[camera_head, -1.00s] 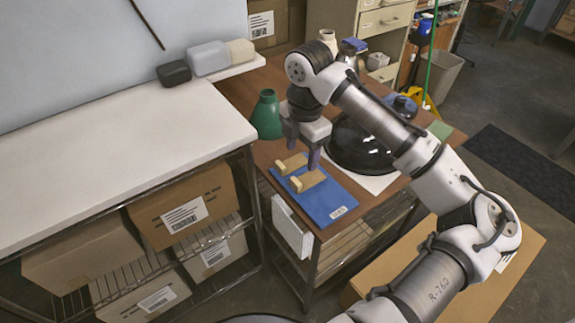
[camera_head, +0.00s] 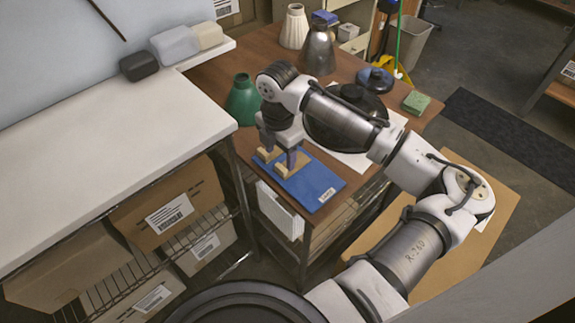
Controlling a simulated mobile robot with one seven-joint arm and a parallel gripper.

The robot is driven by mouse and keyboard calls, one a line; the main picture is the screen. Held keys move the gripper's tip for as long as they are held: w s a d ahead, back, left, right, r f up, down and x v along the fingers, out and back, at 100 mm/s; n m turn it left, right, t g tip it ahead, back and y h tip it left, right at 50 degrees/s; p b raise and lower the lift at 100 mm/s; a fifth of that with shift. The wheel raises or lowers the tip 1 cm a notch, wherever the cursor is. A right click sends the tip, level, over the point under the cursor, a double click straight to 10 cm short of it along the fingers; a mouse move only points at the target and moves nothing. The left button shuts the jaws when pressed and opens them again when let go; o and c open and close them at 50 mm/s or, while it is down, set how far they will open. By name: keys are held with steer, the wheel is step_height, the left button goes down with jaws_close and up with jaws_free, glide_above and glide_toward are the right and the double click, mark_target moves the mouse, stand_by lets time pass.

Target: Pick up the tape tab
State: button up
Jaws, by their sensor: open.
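Two small tan blocks, which look like the tape tabs, lie on a blue mat (camera_head: 316,187) on the brown table: a rear one (camera_head: 267,154) and a front one (camera_head: 293,168). My gripper (camera_head: 279,151) points down at them with its fingers apart. One finger is by the rear tab and the other is by the front tab, both very low. The fingers hide parts of both tabs. I cannot tell whether the fingers touch a tab. Nothing shows held between them.
A green cone-shaped shade (camera_head: 243,101) stands close left of my gripper. A black dome (camera_head: 352,108) lies behind my forearm on white paper. A grey shade (camera_head: 318,50), a cream shade (camera_head: 294,27) and a green sponge (camera_head: 416,103) are farther back. A white bench (camera_head: 130,115) is at left.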

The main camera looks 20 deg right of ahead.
mark_target(282, 167)
steer(key=f, duration=0.3)
steer(key=f+p, duration=0.1)
steer(key=f, duration=0.1)
steer(key=shift+s+d, duration=0.1)
steer(key=shift+s, duration=0.15)
steer(key=shift+r, duration=0.1)
steer(key=c, duration=0.9)
